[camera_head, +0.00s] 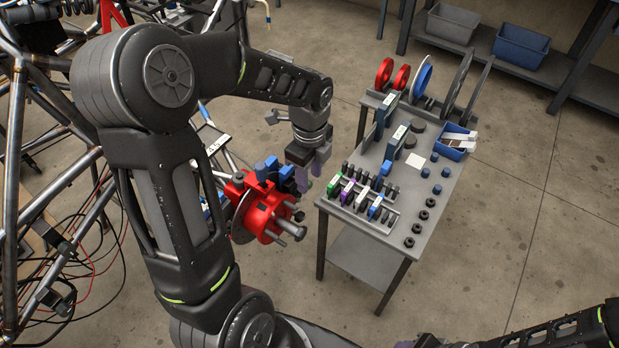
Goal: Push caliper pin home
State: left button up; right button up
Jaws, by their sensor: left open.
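The red hub (258,214) sits on the chassis side, with a brake disc behind it and metal studs pointing toward the table. A blue and black caliper (268,170) is at the hub's upper edge. My left gripper (309,172) is open, with its fingers pointing down just right of the caliper. Contact with the caliper cannot be told. The caliper pin is too small or hidden to make out. My right arm lies along the bottom right edge, and its gripper (428,342) is partly cut off by the frame.
A grey parts table (445,200) stands right of the hub, with brake pads, discs, nuts and a blue bin (456,146). The tube chassis (20,180) and loose cables are at the left. A shelf (590,100) with bins (521,46) is at the back right.

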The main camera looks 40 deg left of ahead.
pick_arm(q)
jog(key=shift+f, duration=0.75)
grip_shut()
dwell(0.9)
